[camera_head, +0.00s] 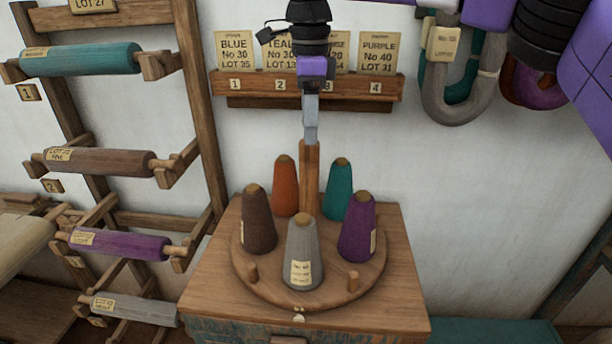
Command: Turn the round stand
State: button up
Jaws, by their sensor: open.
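The round stand (320,292) is a wooden disc on top of a wooden cabinet (215,285). It carries brown (259,222), orange (285,188), teal (339,190), purple (357,230) and grey (303,255) yarn cones. The labelled grey cone is at the front. A wooden post (310,180) rises behind the cones. My gripper (311,138) is open and points down at the post's top; I cannot tell whether it touches. A pale mark (299,317) shows at the front.
A wooden rack (205,110) on the left holds teal, brown, purple and grey rolls. A wall shelf (250,85) with numbered cards is behind my gripper. Yarn hanks (460,95) hang at upper right. The wall to the right of the stand is bare.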

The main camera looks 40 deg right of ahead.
aim_at(309, 165)
notch_tip(309, 165, down, 2)
jog(key=shift+f+b, duration=0.1)
jog(key=shift+b, duration=0.5)
jog(key=shift+f+p, duration=0.4)
jog(key=shift+f, duration=3.4)
grip_shut()
